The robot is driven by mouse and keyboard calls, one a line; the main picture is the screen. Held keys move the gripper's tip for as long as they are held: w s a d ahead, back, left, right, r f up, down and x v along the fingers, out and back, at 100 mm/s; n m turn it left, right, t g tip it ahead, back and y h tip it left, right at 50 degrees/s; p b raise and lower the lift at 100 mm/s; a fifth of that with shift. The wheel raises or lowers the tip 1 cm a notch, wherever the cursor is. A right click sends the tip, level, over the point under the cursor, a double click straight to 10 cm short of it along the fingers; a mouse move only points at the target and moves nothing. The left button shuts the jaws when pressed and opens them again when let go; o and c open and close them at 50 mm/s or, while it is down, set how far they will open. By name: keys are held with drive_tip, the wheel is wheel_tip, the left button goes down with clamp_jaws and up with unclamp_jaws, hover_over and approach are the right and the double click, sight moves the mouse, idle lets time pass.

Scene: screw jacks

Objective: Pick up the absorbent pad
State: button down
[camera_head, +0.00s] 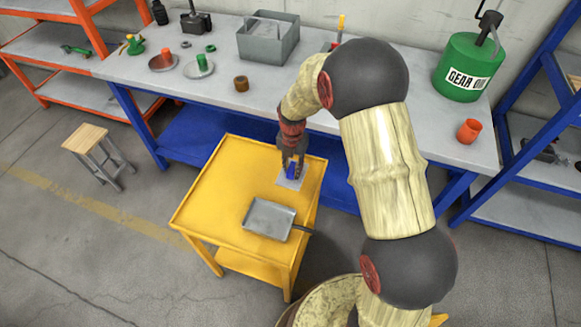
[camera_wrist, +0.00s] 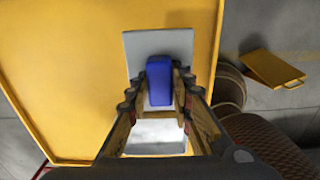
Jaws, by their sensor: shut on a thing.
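The absorbent pad (camera_head: 284,184) looks like a thin light grey square with a blue block standing on it. It is at the far right of the yellow cart's top (camera_head: 213,205). In the wrist view the grey sheet (camera_wrist: 158,44) shows beyond the fingertips, and the blue block (camera_wrist: 159,82) is between them. My gripper (camera_head: 292,160) points down and is shut on the blue block, with a finger on each side. It also shows in the wrist view (camera_wrist: 159,88). The sheet looks flat on or very near the cart top; I cannot tell whether any gap exists.
A grey metal pan (camera_head: 268,219) with a dark handle lies nearer on the cart. The workbench (camera_head: 213,86) behind carries a grey bin (camera_head: 267,40), small parts and a green gear oil can (camera_head: 466,68). A wooden stool (camera_head: 85,138) stands left. The cart's left half is clear.

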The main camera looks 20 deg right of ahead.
drive_tip(key=s+r+p, duration=0.3)
drive_tip(key=s+r, duration=0.4)
drive_tip(key=s, duration=0.4)
drive_tip(key=shift+s+a, duration=0.2)
drive_tip(key=c, duration=2.1)
unclamp_jaws()
drive_tip(key=shift+c, duration=0.2)
drive_tip(key=c, duration=0.4)
drive_tip(key=shift+c, duration=0.2)
